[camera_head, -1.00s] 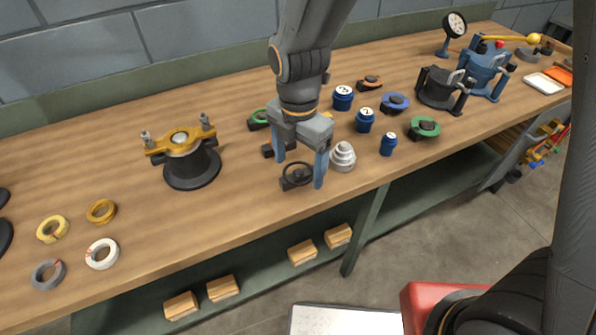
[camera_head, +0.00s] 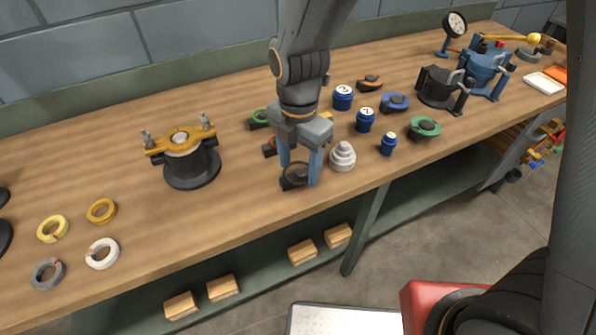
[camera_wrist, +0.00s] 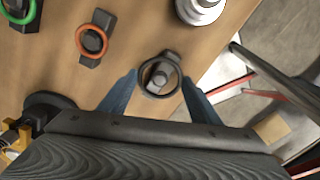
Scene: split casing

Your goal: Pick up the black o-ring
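The black o-ring (camera_wrist: 141,84) sits on a small dark holder (camera_wrist: 174,56) with a grey post inside the ring, in the middle of the wrist view. In the head view my gripper (camera_head: 299,183) points down over the holder.
A stepped grey-white cone (camera_head: 343,157) stands just right of my gripper. An orange ring (camera_wrist: 92,41) and a green ring (camera_wrist: 18,10) sit on holders nearby. A black housing with a gold clamp (camera_head: 190,160) stands left. The bench (camera_head: 240,205) is clear between.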

